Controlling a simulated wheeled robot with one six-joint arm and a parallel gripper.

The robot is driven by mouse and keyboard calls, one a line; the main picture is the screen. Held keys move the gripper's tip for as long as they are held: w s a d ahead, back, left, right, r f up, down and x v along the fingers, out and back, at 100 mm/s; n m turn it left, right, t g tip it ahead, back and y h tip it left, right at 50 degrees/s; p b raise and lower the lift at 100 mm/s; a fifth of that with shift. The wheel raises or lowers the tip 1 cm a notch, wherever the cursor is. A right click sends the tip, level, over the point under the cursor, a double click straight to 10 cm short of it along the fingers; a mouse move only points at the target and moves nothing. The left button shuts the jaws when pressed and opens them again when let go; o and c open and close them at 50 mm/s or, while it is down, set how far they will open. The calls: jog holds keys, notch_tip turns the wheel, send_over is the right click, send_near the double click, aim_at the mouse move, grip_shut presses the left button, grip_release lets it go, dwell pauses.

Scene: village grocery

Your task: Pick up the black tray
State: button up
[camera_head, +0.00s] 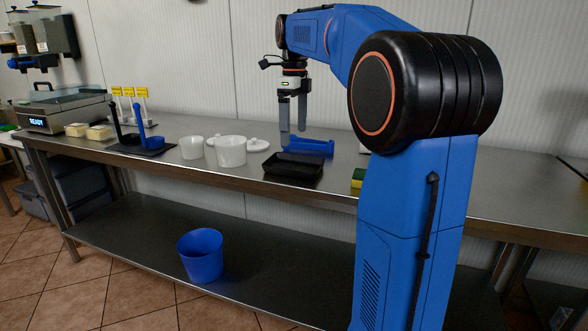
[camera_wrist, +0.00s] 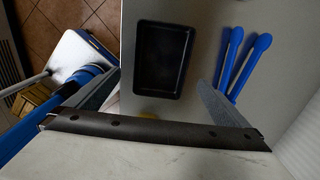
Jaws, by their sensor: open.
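The black tray (camera_head: 293,169) is a shallow, empty rectangular tray lying flat on the steel counter near its front edge. In the wrist view the tray (camera_wrist: 162,58) lies ahead of the fingers, its long side running up the picture. My gripper (camera_head: 293,128) hangs pointing down above the counter, over the area around the tray, higher than it and not touching it. Its fingers (camera_wrist: 158,98) are spread wide with nothing between them.
A blue item (camera_head: 308,147) lies behind the tray; two blue-handled pieces (camera_wrist: 240,62) lie right of it in the wrist view. A white pot (camera_head: 231,152) and white cup (camera_head: 192,147) stand left. A yellow-green sponge (camera_head: 358,178) lies right. A blue bucket (camera_head: 201,257) sits on the lower shelf.

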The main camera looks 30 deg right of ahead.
aim_at(294, 156)
jog(key=shift+w+f, duration=0.15)
jog(key=shift+f, duration=4.35)
jog(key=c, duration=0.8)
